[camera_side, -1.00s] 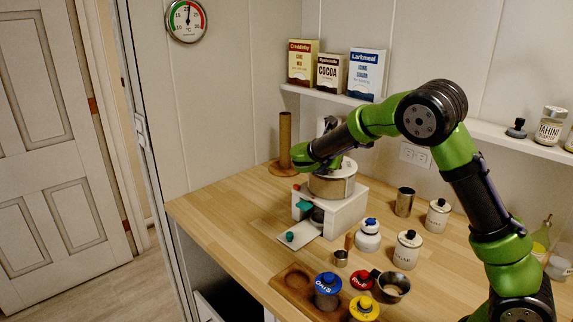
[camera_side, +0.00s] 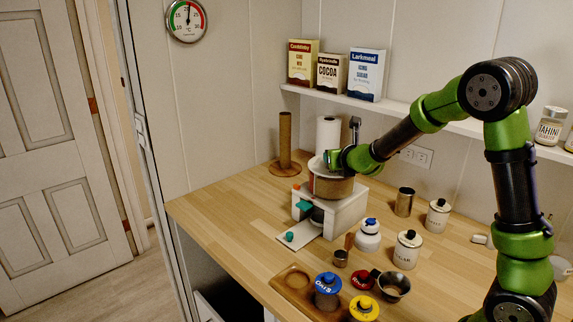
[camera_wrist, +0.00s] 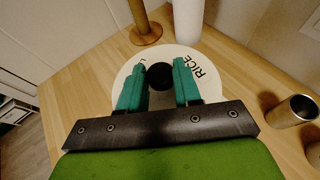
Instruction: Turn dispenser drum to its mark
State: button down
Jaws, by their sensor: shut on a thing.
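The dispenser drum (camera_side: 331,187) is a tan cylinder with a pale lid, standing on a white base (camera_side: 345,212). In the wrist view its round white lid (camera_wrist: 205,92) shows a black knob (camera_wrist: 160,76) at the centre and the word RICE at the upper right; other lettering at the left is mostly hidden. My gripper (camera_wrist: 158,82) has teal fingers on either side of the knob, shut on it. In the side view my gripper (camera_side: 334,160) is at the drum's top. A small orange-red spot (camera_side: 296,187) shows at the base's left; I cannot tell whether it is the mark.
A wooden post (camera_side: 285,140) and a white roll (camera_side: 327,133) stand behind the drum. A metal cup (camera_side: 404,202), white canisters (camera_side: 407,250) and a white jar with a blue top (camera_side: 368,235) stand to the right. Coloured-lid jars and a wooden tray (camera_side: 283,279) are in front.

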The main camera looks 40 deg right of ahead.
jog(key=shift+r, duration=0.1)
dwell(0.6)
jog(key=c, duration=0.8)
grip_release()
jog(key=v, duration=1.6)
jog(key=shift+s+d+r, duration=0.1)
jog(key=shift+s+d, duration=0.05)
jog(key=shift+s, duration=0.4)
